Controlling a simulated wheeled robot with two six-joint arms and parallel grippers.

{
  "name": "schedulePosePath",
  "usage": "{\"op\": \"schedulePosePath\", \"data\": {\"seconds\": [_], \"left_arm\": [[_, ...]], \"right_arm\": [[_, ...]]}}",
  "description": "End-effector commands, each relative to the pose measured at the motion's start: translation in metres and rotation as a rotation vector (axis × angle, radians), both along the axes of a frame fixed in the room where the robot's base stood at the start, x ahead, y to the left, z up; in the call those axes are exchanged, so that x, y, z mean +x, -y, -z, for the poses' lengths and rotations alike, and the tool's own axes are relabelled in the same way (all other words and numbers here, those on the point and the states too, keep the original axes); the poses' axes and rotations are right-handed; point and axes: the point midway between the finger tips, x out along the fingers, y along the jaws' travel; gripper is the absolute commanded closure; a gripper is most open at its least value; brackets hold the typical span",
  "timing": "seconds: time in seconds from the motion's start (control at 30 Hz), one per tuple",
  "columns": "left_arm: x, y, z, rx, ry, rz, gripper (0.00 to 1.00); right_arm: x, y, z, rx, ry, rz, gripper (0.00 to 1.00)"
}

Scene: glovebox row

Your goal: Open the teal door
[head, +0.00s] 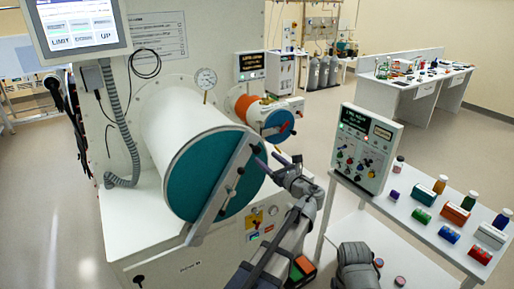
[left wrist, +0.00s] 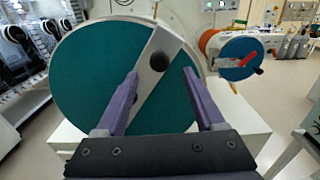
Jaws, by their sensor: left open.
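The teal door (head: 196,178) is a round disc that closes the front end of a white cylinder (head: 178,120). A grey bar (head: 213,208) runs diagonally across it and carries dark knobs. In the left wrist view the teal door (left wrist: 85,65) fills the middle left, with the bar (left wrist: 150,84) and a dark round knob (left wrist: 158,61). My left gripper (head: 276,160) is open, just right of the door in the head view. In the left wrist view its purple fingers (left wrist: 160,73) stand apart, with the knob between their tips in the picture. Contact cannot be told. My right gripper does not show.
A smaller orange cylinder (head: 241,104) with a blue door (head: 279,124) stands behind. A white side table (head: 432,236) at right holds a control box (head: 365,150), bottles and small coloured items. A screen (head: 82,25) is at upper left. Open floor lies beyond.

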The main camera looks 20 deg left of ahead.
Motion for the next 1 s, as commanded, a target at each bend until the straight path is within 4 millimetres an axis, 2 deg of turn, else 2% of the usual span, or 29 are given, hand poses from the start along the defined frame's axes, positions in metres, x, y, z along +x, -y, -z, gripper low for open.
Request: {"op": "schedulePosePath", "data": {"seconds": [0.5,0.93,1.0], "left_arm": [[0.04,-0.055,0.001,-0.004,0.002,-0.002,0.29],[0.044,-0.062,0.001,-0.005,0.002,-0.001,0.29],[0.044,-0.062,0.001,-0.005,0.002,-0.001,0.36]], "right_arm": [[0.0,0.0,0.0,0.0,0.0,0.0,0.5],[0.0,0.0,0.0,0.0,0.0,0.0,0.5],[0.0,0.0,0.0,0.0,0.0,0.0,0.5]]}}
